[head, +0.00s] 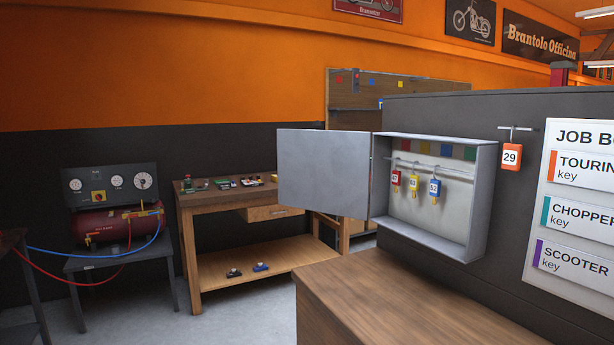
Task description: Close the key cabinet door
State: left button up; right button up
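The grey metal key cabinet (478,205) is mounted on the dark panel above a wooden counter. Its door (323,172) is hinged on the cabinet's left side and stands wide open, swung out to the left. Inside, a red key tag (396,179), a yellow key tag (414,182) and a blue key tag (434,187) hang from a rail. Neither of my grippers is in the head view.
The wooden counter (400,300) below the cabinet has a bare top. An orange tag numbered 29 (511,156) hangs on a hook right of the cabinet, beside a job board (585,200). A workbench (235,205) and a red compressor (115,222) stand further back left.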

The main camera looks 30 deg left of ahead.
aim_at(321, 171)
jog(key=i+j+u, duration=0.5)
jog(key=j, duration=0.3)
jog(key=i+j+u, duration=0.5)
jog(key=j, duration=0.2)
jog(key=i+j+u, duration=0.5)
jog(key=i+j, duration=0.1)
jog(key=i, duration=1.5)
jog(key=i+z, duration=0.4)
jog(key=i+j+z, duration=0.1)
jog(key=z, duration=0.35)
jog(key=i+j+z, duration=0.2)
jog(key=i+z, duration=0.4)
jog(key=z, duration=0.25)
jog(key=i+j+z, duration=0.1)
jog(key=z, duration=0.4)
jog(key=i+j+z, duration=0.15)
jog(key=z, duration=0.3)
jog(key=i+j+z, duration=0.15)
jog(key=z, duration=0.3)
jog(key=i+j+z, duration=0.1)
jog(key=j+z, duration=0.5)
jog(key=z, duration=0.35)
jog(key=i+j+z, duration=0.15)
jog(key=j+z, duration=0.95)
jog(key=j, duration=0.2)
jog(key=i, duration=0.05)
